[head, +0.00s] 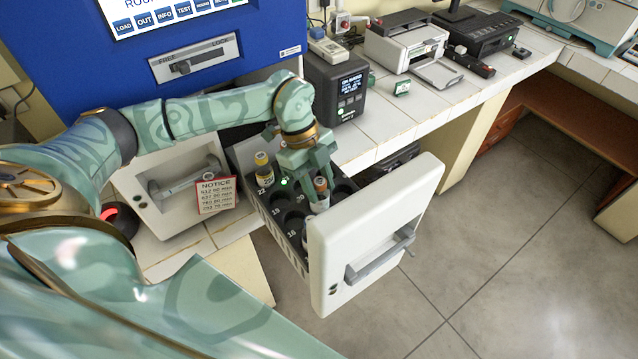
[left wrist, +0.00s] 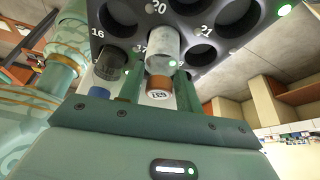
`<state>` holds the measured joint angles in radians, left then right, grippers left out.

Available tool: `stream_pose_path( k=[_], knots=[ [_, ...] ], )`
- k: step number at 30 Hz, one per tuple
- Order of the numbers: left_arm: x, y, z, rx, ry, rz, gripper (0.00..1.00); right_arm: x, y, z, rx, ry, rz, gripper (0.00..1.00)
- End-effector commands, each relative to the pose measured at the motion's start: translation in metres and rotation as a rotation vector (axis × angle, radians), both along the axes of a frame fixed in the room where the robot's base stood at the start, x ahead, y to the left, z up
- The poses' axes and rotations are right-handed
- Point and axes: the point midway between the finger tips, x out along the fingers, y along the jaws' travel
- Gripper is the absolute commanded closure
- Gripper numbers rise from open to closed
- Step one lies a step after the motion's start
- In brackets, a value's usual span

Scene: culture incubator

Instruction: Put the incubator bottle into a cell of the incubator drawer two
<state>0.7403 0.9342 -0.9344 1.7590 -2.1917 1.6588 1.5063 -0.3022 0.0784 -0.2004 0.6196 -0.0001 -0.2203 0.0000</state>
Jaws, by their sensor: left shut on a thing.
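My left gripper (head: 312,178) points down over the open incubator drawer (head: 372,235). It is shut on the incubator bottle (head: 321,186), which has an orange-brown cap and a pale clear body. In the left wrist view the bottle (left wrist: 163,52) stands between the two fingers (left wrist: 158,88), its cap nearest the camera and its base at the numbered cell rack (left wrist: 128,20), by label 17. I cannot tell how far the base is inside a cell. Dark round cells show around it. My right gripper is not in view.
A closed-looking drawer front with a notice (head: 215,195) is at left. Floor right of the drawer is clear.

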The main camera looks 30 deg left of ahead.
Motion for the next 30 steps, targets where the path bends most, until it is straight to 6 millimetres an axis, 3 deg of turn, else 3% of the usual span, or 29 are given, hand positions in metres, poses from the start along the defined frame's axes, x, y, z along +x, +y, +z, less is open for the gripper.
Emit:
stream_pose_path(
  k=[1, 2, 3, 4, 14, 24, 30],
  knots=[
    [0.0, 0.0, -0.002, 0.0, 0.001, 0.0, 1.0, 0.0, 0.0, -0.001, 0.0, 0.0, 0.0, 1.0],
    [0.0, 0.0, -0.002, 0.0, 0.001, 0.0, 0.57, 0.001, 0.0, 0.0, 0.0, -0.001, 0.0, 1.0],
    [0.0, 0.0, -0.001, 0.0, 0.001, 0.0, 0.46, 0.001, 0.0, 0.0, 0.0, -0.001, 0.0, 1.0],
    [0.0, 0.0, -0.001, 0.0, 0.001, 0.0, 0.43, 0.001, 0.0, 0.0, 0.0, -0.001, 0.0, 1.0],
    [0.0, 0.001, 0.004, 0.0, 0.0, 0.0, 0.43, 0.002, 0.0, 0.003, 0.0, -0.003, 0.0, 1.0],
    [0.005, 0.026, 0.074, 0.001, -0.001, 0.003, 0.43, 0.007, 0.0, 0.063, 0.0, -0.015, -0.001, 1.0],
    [0.008, 0.04, 0.105, -0.001, 0.001, 0.001, 0.43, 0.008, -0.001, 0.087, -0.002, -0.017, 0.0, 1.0]
  ],
)
